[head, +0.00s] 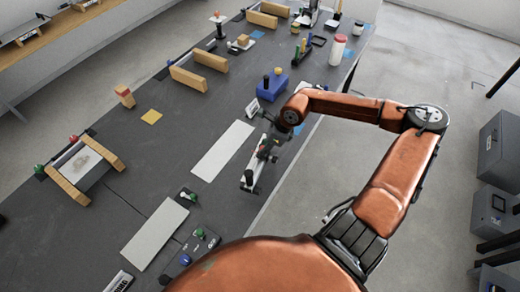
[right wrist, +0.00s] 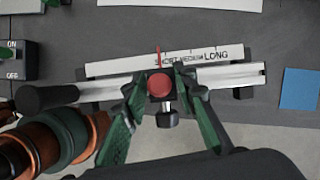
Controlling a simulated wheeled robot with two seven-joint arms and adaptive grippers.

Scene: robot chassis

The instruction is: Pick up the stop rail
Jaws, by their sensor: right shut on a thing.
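The stop rail (right wrist: 240,75) is a long silver bar running across the right wrist view, with a white scale strip marked SHORT, MEDIUM, LONG behind it. A red round knob (right wrist: 160,85) sits at its middle. My right gripper (right wrist: 161,95) is shut on the stop rail at its middle, with a green finger on each side of the knob. In the head view, my right gripper (head: 266,146) is over the near right edge of the dark table, and the rail's near end (head: 249,180) shows below it. Whether the rail touches the table is unclear. My left gripper is not in view.
On the table (head: 145,195), a white strip (head: 222,150) lies left of the rail and a blue box (head: 272,88) stands beyond it. An ON/OFF switch (right wrist: 12,58) and a blue square (right wrist: 300,90) flank the rail. Grey cabinets (head: 500,150) stand at right.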

